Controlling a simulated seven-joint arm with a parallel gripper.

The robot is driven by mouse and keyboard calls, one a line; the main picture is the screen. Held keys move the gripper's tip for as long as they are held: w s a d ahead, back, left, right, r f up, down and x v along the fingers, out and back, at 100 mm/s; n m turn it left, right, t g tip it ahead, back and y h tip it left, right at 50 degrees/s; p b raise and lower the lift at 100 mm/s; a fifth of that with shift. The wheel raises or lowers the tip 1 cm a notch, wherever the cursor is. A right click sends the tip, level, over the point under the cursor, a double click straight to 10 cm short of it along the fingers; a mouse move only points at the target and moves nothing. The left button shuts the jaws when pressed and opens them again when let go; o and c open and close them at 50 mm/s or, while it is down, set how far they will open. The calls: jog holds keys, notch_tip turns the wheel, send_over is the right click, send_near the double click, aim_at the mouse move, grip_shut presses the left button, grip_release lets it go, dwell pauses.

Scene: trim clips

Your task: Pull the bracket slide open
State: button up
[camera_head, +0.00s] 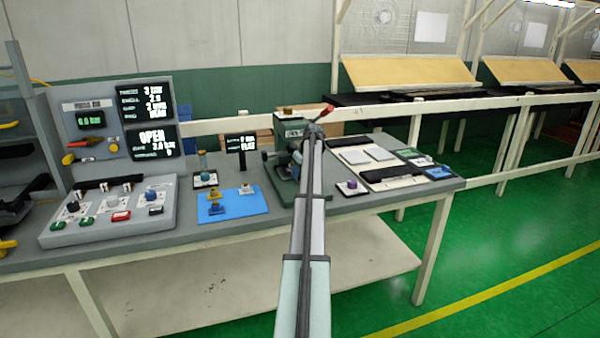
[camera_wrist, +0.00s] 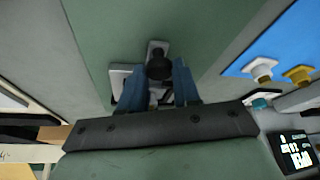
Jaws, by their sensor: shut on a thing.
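The bracket slide (camera_wrist: 153,48) is a small grey metal piece with a round black knob (camera_wrist: 159,67), on a green base plate in the wrist view. My gripper (camera_wrist: 158,84) has its two blue fingers closed on either side of the knob. A pale block (camera_wrist: 118,78) sits just left of the slide. In the head view the green press (camera_head: 289,130) with a red-tipped lever (camera_head: 326,111) stands on the bench, and my arm hides the slide and my fingertips. How far the slide is open cannot be told.
A control panel (camera_head: 110,222) and display board (camera_head: 112,105) stand farther left. A pale tray (camera_head: 388,182) and small buttons lie to the right on the grey bench.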

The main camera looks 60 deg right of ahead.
grip_shut()
jog(key=s+a, duration=0.8)
jog(key=shift+s+a, duration=0.15)
jog(key=shift+a, duration=0.05)
jog(key=o, duration=0.9)
grip_release()
jog(key=shift+d, duration=0.1)
